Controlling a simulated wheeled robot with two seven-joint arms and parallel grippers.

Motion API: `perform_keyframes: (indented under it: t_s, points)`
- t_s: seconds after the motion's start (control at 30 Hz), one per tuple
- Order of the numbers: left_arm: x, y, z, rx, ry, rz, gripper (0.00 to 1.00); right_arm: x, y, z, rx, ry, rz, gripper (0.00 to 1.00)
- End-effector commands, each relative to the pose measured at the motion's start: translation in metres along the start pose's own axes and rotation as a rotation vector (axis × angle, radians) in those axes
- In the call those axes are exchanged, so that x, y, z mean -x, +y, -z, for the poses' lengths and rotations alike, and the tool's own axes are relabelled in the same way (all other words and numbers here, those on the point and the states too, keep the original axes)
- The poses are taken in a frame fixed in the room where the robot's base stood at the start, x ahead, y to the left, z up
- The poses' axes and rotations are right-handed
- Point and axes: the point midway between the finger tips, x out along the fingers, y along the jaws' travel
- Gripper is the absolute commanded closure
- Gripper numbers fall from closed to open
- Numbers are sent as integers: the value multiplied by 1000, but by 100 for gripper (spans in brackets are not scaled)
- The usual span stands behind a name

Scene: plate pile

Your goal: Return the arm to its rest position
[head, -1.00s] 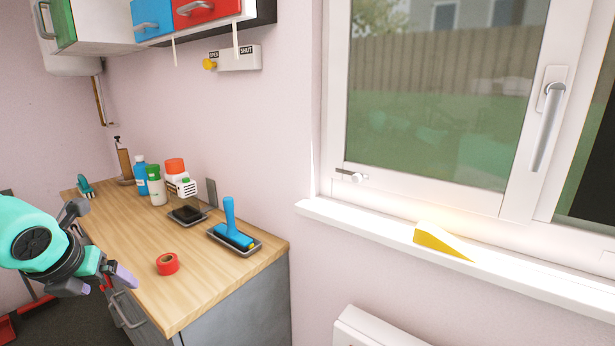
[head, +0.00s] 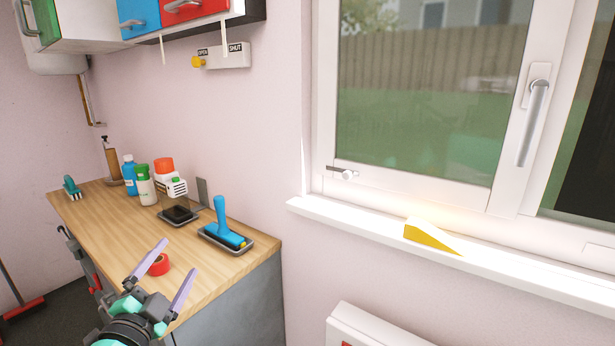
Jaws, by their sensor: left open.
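My left gripper (head: 166,274) is open in the head view, at the lower left. Its two lilac fingers are spread wide and point away over the front part of the wooden counter (head: 215,262). Nothing is held between them. A red tape roll (head: 159,265) shows between and just beyond the fingers; I cannot tell how much height separates them. The rest of my left arm is out of the picture below. My right gripper is not in view.
On the counter are a blue roller in a tray (head: 222,228), a dark tray (head: 179,214), bottles (head: 145,186) and a teal brush (head: 71,187). A yellow wedge (head: 432,238) lies on the window sill (head: 350,218). A white box (head: 375,328) is below it. Cabinets (head: 140,17) hang above.

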Motion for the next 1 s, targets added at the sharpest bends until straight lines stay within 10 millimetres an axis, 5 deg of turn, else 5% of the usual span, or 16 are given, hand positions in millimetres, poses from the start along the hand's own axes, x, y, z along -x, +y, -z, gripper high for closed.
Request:
perform_keyframes:
  t_s: [0.1, 0.23, 0.43, 0.63, 0.87, 1.0]
  points:
    - [40, 61, -78, 304, -401, -115, 6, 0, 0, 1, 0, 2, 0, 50]
    - [95, 128, -116, 497, -703, -287, 6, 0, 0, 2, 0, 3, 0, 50]
    - [172, 201, -121, 673, -988, -543, 6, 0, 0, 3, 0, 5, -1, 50]
    - [241, 249, -98, 793, -1177, -800, 6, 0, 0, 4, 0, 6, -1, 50]
    - [238, 324, -141, 767, -1209, -819, 6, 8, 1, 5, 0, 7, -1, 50]
    - [252, 376, -171, 756, -1231, -839, 6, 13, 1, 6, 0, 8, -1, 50]
